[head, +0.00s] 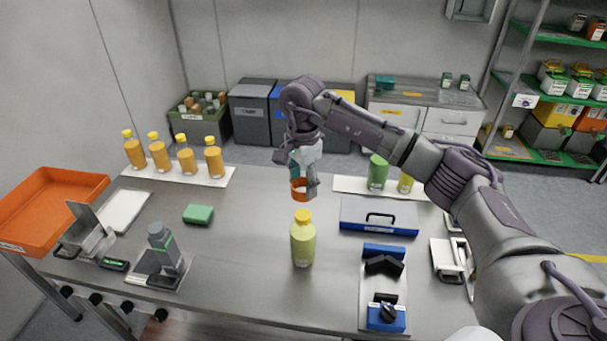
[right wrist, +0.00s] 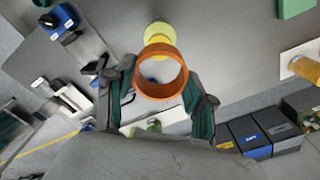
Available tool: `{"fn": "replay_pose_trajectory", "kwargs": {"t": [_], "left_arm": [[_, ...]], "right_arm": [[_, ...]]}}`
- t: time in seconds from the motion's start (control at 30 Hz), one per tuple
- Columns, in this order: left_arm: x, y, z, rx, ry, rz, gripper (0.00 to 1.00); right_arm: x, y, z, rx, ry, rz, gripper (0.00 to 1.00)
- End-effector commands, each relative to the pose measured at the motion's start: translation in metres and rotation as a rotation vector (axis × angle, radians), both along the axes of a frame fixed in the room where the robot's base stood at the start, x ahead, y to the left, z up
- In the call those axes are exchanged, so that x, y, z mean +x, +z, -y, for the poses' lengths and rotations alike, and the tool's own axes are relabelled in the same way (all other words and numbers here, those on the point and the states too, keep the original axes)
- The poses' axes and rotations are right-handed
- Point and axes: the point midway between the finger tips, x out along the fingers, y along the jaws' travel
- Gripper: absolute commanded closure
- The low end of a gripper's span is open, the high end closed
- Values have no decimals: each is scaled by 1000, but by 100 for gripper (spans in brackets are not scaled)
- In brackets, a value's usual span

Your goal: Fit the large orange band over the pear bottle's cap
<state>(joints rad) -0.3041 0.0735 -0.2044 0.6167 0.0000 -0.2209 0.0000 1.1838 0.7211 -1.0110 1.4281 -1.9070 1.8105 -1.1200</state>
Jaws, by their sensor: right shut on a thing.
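The pear bottle (head: 303,243) is pale yellow-green with a yellow cap (head: 304,215) and stands upright on the grey table. My right gripper (head: 303,184) is shut on the large orange band (head: 299,190), which it holds above the bottle's cap, apart from it. In the right wrist view the orange band (right wrist: 160,94) is a ring between the two fingers (right wrist: 161,98), and the yellow cap (right wrist: 160,32) shows just beyond its rim, not inside the ring. My left gripper is not in view.
Several orange bottles (head: 158,153) stand on a white mat at the back left. A green bottle (head: 377,173) stands at the back right, behind a blue-grey case (head: 379,216). The table around the pear bottle is clear.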

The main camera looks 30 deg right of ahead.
Motion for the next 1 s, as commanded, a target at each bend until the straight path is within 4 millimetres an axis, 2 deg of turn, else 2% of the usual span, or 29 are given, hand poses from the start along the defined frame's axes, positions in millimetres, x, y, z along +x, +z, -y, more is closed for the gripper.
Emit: {"fn": "replay_pose_trajectory", "kwargs": {"t": [0.2,0.53,1.0], "left_arm": [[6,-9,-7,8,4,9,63],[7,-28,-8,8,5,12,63],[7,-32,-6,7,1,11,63]], "right_arm": [[-1,-16,0,-1,3,-1,59],[0,-47,0,0,5,0,59],[0,-53,0,0,5,0,59]]}}
